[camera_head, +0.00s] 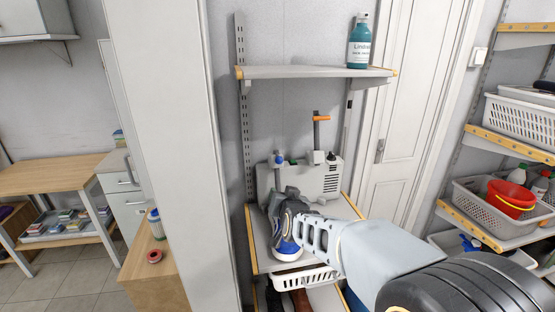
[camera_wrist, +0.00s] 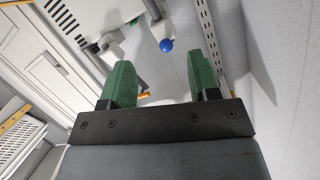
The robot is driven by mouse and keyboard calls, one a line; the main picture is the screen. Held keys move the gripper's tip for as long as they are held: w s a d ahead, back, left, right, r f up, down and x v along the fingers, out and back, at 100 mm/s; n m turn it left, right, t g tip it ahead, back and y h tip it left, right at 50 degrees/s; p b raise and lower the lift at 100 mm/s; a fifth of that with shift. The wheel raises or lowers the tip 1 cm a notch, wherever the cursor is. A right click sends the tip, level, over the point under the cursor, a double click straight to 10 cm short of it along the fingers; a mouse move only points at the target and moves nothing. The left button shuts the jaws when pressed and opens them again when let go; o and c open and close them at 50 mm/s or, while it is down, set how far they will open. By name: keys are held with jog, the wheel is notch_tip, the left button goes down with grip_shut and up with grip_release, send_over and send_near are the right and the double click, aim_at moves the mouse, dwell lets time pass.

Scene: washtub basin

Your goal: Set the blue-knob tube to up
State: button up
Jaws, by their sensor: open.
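The blue knob (camera_head: 279,158) sits at the top of a short grey tube at the left front of a pale grey machine (camera_head: 317,180) on the middle shelf. In the wrist view the blue knob (camera_wrist: 166,45) and its pale tube show ahead of the fingers, with the machine (camera_wrist: 78,22) at the upper left. My gripper (camera_wrist: 160,78) is open and empty, its green fingers to either side of the knob in the picture; no contact shows. In the head view my gripper (camera_head: 285,198) is just below the knob, and its fingertips are hard to make out.
An orange handle (camera_head: 321,118) on a dark post rises behind the machine. An upper shelf (camera_head: 310,72) with a teal bottle (camera_head: 359,42) is above. A white basket (camera_head: 305,280) is below. A tall white panel (camera_head: 170,120) stands at the left.

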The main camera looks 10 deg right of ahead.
aim_at(280, 162)
jog(key=w+d+t+p, duration=0.1)
jog(key=w, duration=0.5)
jog(key=w+r+m+t+h+p, duration=0.1)
jog(key=w+p, duration=0.1)
jog(key=w, duration=0.4)
jog(key=w+d+r+m+t+h+p, duration=0.1)
jog(key=w, duration=0.5)
jog(key=shift+d+r+p, duration=0.2)
jog(key=shift+d+p, duration=0.1)
jog(key=shift+p, duration=0.05)
jog(key=shift+s, duration=0.1)
grip_shut()
